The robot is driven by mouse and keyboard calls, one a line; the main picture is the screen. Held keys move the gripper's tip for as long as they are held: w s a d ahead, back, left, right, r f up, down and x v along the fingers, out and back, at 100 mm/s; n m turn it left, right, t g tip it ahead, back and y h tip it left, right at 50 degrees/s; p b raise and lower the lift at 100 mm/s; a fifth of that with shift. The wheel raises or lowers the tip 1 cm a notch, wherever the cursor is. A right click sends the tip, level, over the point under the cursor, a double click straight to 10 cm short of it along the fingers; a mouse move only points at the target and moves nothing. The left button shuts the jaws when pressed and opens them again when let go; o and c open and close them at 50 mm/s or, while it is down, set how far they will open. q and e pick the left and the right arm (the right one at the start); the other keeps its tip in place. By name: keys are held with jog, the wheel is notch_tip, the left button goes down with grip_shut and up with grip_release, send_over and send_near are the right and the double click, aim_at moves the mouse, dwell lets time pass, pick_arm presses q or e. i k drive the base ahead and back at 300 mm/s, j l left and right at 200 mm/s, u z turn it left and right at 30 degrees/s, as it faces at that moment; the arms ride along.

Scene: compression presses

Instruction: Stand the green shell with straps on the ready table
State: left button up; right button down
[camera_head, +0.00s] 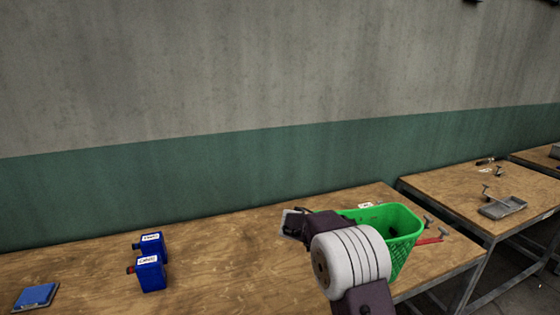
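A green open-topped, basket-like shell (405,240) with a perforated side is at the right end of the near table. It is upright, and my arm hides its left and lower part. Something dark shows inside it; I cannot make out straps. My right gripper (291,224) is just left of the shell, at the end of a dark wrist, over the table. Its fingers are small and partly hidden, so I cannot tell whether it is open or shut. My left gripper is not in view. I cannot tell which table is the ready table.
The near wooden table (220,255) holds two blue boxes (150,272) with white labels and a flat blue item (36,296). Red-handled tools (430,240) lie right of the shell. Another table (450,195) across a gap holds a grey tray (502,208) and small tools.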

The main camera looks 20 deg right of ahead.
aim_at(491, 188)
jog(key=i+l, duration=0.1)
jog(key=l, duration=3.5)
jog(key=i+l, duration=0.1)
jog(key=l, duration=1.05)
jog(key=i+l, duration=0.15)
jog(key=l, duration=0.4)
jog(key=i+l, duration=0.1)
jog(key=l, duration=0.5)
jog(key=i+l, duration=0.1)
jog(key=l, duration=0.45)
jog(key=i+l, duration=0.2)
jog(key=l, duration=0.2)
jog(key=i+l, duration=0.2)
jog(key=l, duration=0.15)
